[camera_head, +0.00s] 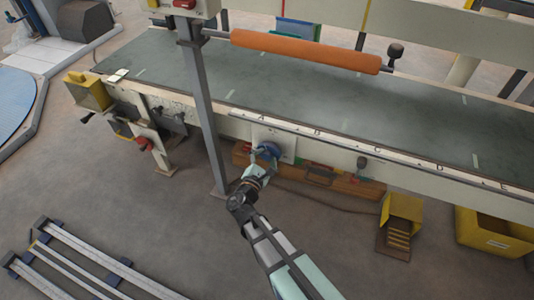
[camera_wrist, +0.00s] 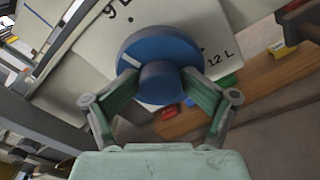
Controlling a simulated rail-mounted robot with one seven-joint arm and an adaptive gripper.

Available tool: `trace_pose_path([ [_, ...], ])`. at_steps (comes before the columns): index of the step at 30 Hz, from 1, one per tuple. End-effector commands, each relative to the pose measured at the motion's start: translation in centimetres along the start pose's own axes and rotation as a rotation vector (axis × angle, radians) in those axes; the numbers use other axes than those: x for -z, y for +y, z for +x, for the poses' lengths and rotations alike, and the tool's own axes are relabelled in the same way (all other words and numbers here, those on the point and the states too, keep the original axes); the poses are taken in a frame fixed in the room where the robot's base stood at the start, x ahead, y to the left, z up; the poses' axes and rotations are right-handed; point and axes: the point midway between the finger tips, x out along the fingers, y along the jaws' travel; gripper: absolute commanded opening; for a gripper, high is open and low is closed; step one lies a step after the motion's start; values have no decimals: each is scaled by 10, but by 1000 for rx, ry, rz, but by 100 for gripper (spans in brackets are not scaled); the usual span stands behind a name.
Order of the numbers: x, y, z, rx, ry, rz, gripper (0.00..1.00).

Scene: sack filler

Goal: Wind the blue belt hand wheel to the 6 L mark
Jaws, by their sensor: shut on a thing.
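The blue hand wheel (camera_wrist: 160,55) is a round disc with a raised hub and a white mark on its upper left rim. It sits on a white plate (camera_wrist: 85,40) printed with "9" and "12 L"; no 6 L mark can be made out. My gripper (camera_wrist: 160,85) has its two fingers on either side of the hub, shut on it. In the head view the wheel (camera_head: 267,150) is on the front of the conveyor frame, with my gripper (camera_head: 262,165) against it and hiding part of it.
The conveyor belt (camera_head: 300,90) runs behind, with an orange roller (camera_head: 305,52) above it. A grey post (camera_head: 203,110) stands left of the wheel. A wooden beam (camera_head: 345,184) lies below. A yellow step (camera_head: 401,210) and a yellow bin (camera_head: 495,234) stand to the right.

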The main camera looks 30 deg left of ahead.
Motion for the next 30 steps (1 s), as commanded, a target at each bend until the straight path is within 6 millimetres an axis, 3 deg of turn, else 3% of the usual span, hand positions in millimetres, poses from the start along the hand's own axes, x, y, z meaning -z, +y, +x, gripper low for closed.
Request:
trace_pose_path([
  [7, -1, 4, 4, -2, -4, -23, 25],
  [18, -1, 4, 4, -2, -4, -244, 25],
  [30, 0, 3, 4, -2, -4, -267, 25],
])
